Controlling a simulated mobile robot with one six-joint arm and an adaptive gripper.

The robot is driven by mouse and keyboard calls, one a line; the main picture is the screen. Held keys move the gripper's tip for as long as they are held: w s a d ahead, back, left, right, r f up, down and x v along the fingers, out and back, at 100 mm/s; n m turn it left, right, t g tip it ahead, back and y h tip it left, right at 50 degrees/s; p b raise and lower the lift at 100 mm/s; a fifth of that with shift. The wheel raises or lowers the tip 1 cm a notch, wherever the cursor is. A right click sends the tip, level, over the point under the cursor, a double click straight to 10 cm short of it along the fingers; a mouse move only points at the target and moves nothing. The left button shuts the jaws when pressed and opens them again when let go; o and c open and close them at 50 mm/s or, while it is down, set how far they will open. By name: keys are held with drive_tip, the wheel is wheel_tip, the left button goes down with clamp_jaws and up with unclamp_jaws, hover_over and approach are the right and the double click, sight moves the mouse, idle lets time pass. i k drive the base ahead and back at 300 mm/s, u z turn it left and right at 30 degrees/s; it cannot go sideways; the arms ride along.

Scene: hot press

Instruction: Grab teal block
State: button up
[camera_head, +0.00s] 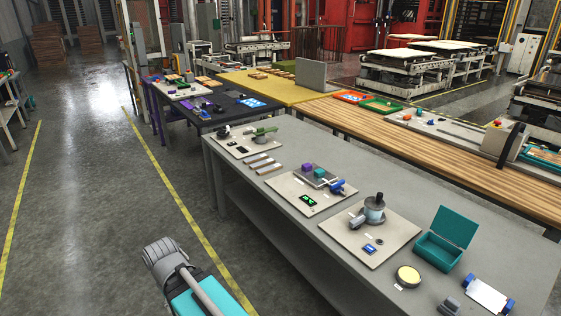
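A small teal block (320,173) sits on a grey metal plate (325,182) on the grey workbench. A purple block (307,168) stands just to its left, close beside it. An open teal box (432,252) with its lid up stands farther right on the same bench. Part of my arm (165,262) shows at the bottom left, beside the bench and well short of the block. My gripper's fingers are not in this view, and the block has nothing on it.
The grey workbench (240,165) also holds a blue clamp-like item (336,186), a small green-lit display (308,200), a cylindrical device (374,208), and a yellow-topped round item (408,276). A wooden-topped table (400,140) runs behind. The floor left of the bench is clear.

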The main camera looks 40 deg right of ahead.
sight(319, 173)
drive_tip(key=z, duration=0.5)
drive_tip(key=i, duration=1)
drive_tip(key=z, duration=0.45)
drive_tip(key=k, duration=0.95)
drive_tip(key=z, duration=0.15)
drive_tip(key=i, duration=0.7)
